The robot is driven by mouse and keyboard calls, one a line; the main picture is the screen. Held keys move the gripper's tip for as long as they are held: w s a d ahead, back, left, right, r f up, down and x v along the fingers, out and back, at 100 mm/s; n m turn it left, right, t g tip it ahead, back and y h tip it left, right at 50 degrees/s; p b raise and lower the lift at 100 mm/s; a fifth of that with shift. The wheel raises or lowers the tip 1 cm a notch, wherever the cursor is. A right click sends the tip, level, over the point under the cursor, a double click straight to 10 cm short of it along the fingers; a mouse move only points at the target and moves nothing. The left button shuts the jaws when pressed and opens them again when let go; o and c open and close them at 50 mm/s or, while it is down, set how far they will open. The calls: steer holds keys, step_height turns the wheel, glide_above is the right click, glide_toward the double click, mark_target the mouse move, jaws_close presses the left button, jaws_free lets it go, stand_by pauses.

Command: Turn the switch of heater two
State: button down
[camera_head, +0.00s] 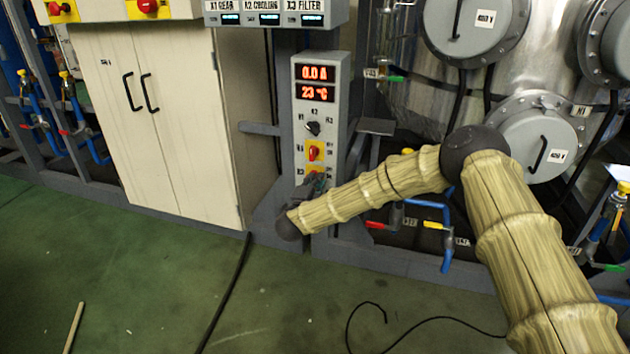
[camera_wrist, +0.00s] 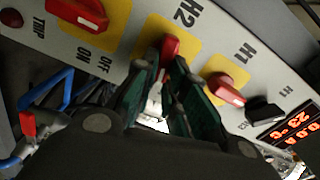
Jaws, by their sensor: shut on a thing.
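The heater two switch is a red knob (camera_wrist: 171,47) on a yellow plate beside the label H2 in the wrist view. My gripper (camera_wrist: 164,68) is shut on this knob, with one green finger on each side of it. The fingers hide the lower part of the knob. In the head view, my gripper (camera_head: 315,184) is at the lower yellow plate of the grey control panel (camera_head: 340,95), and the arm hides part of that area. The panel's displays (camera_head: 315,83) read 0.0 A and 23 °C.
The H1 red knob (camera_wrist: 226,90) sits close beside my gripper, with a black selector (camera_wrist: 265,110) beyond it. Another red switch (camera_wrist: 78,12) with ON and OFF marks is on the other side. Blue pipes (camera_head: 447,235) with valves stand right of the panel.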

steer(key=shift+f+m, duration=0.3)
steer(key=shift+m, duration=0.8)
steer(key=shift+s, duration=0.1)
steer(key=c, duration=1.5)
jaws_free()
steer(key=shift+o, duration=0.2)
steer(key=v, duration=1.2)
steer(key=shift+r, duration=0.1)
